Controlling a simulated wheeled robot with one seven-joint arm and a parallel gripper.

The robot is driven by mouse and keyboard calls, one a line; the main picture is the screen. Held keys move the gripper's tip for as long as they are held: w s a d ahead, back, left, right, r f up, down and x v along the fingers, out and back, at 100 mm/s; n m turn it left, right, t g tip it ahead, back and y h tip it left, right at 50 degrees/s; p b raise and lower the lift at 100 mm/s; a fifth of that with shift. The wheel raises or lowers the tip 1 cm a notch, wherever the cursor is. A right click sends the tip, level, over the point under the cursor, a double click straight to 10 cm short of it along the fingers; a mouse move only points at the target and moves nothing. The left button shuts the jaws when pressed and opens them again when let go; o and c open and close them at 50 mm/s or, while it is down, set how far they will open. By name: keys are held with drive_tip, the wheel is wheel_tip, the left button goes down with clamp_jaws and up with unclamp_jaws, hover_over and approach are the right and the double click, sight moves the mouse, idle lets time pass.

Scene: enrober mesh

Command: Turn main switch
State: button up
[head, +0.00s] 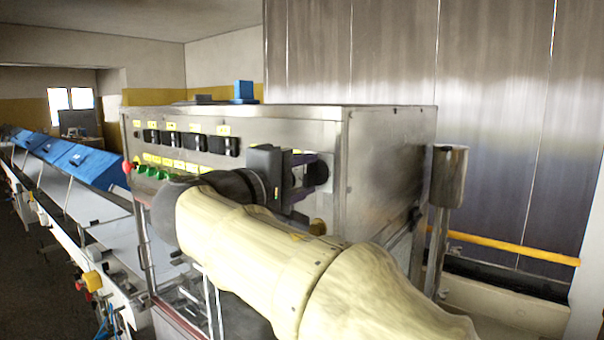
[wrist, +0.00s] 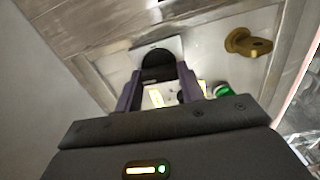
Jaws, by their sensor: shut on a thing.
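The main switch (head: 320,173) is a black round knob on a pale square plate, at the right end of the steel control cabinet's front panel. In the wrist view the black switch knob (wrist: 158,62) sits at the far ends of the fingers. My gripper (head: 304,173) reaches the panel from the left and front, its dark fingers at the knob. In the wrist view my gripper (wrist: 158,78) has one finger on each side of the knob and is shut on it. The fingers and gripper body hide part of the knob, so its pointer position cannot be read.
A brass key-like latch (wrist: 247,43) sticks out of the panel close to the switch. Black switches (head: 190,143), green buttons (head: 152,172) and a red button (head: 127,167) line the panel to the left. A conveyor with blue covers (head: 85,165) runs along the left.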

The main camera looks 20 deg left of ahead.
drive_tip(key=shift+n, duration=0.6)
drive_tip(key=o, duration=1)
drive_tip(key=shift+c, duration=0.2)
drive_tip(key=b+v, duration=0.3)
drive_tip(key=v, duration=1.4)
drive_tip(key=shift+s+b, duration=0.2)
drive_tip(key=shift+b, duration=0.2)
drive_tip(key=shift+a, duration=0.15)
